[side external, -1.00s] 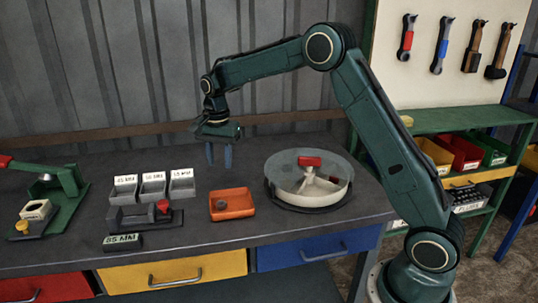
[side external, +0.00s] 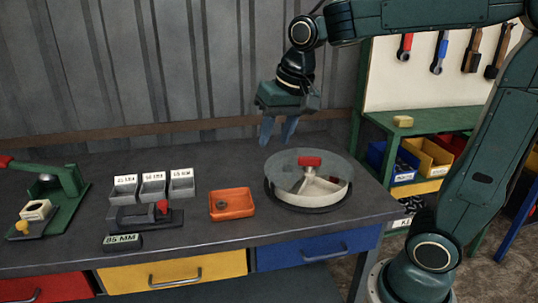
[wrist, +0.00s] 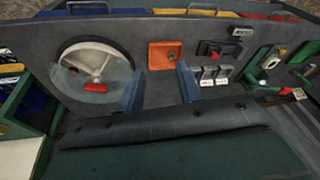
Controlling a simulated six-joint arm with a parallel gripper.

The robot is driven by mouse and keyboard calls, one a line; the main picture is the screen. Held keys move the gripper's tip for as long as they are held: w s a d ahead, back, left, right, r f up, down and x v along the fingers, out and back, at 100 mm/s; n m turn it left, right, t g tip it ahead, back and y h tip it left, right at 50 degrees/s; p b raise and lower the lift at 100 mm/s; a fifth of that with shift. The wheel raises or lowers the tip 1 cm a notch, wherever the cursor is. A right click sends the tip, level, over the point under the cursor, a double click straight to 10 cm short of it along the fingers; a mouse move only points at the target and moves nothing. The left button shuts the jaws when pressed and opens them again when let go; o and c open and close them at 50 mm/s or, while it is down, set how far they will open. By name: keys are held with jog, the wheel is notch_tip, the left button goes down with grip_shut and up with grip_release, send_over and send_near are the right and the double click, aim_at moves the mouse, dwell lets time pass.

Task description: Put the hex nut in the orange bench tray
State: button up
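The orange bench tray (side external: 232,211) sits on the dark bench near its front, left of a round lidded container. A small dark ring-like piece, which looks like the hex nut (side external: 221,204), lies inside the tray toward its left side. In the wrist view the tray (wrist: 157,62) also shows beyond my fingers, with the nut (wrist: 171,57) in it. My gripper (side external: 277,139) is open and empty, raised above the back of the bench, behind the round container and apart from tray and nut.
The round container (side external: 308,190) has a clear cover and a red knob (side external: 309,162). The back of the bench is clear.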

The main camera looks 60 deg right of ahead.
jog(key=s+a+f+n+t, duration=0.1)
jog(key=s+n, duration=0.4)
jog(key=s, duration=0.9)
notch_tip(320, 180, down, 2)
jog(key=shift+s+a+n+t, duration=0.3)
jog(key=shift+n+t, duration=0.1)
jog(key=shift+t, duration=0.2)
